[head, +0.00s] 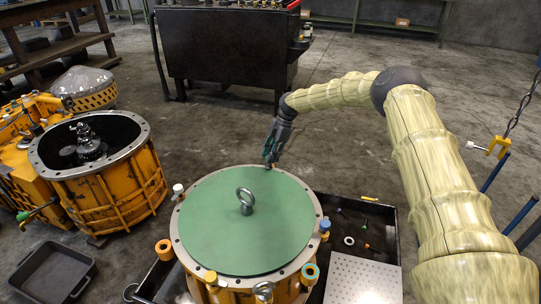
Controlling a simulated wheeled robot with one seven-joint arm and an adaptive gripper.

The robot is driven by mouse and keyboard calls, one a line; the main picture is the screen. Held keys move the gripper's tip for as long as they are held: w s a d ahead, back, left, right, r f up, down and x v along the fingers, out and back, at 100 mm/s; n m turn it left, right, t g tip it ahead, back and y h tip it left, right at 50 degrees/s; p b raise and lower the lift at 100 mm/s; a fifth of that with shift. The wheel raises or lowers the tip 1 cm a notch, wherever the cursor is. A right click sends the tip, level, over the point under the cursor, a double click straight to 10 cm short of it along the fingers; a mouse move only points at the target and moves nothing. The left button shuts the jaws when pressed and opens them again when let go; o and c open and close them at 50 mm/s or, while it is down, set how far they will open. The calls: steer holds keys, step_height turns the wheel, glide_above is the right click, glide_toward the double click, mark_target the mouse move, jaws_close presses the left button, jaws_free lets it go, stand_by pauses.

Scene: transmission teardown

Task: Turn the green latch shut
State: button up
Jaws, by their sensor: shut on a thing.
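My gripper (269,162) points down at the far rim of a round drum with a green disc cover (215,225). It is shut on a small greenish piece at that rim, which looks like the green latch. The fingers hide most of this piece, so I cannot tell how far it is turned. A steel eye ring (245,200) stands upright near the middle of the cover, apart from my gripper.
Coloured caps line the drum rim, among them a blue one (324,226) and a white one (178,189). An open orange housing (120,190) stands left. A black tray with small parts and a perforated plate (362,280) lies right. A dark cart (225,45) stands behind.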

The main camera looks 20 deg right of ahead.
steer(key=shift+w+d+r, duration=0.1)
steer(key=shift+w+r, duration=0.1)
steer(key=shift+w, duration=0.05)
steer(key=o, duration=0.8)
steer(key=shift+o, duration=1)
steer(key=shift+s+f, duration=0.1)
steer(key=shift+f, duration=0.05)
steer(key=s+v, duration=0.1)
steer(key=v, duration=1.1)
steer(key=shift+w, duration=0.45)
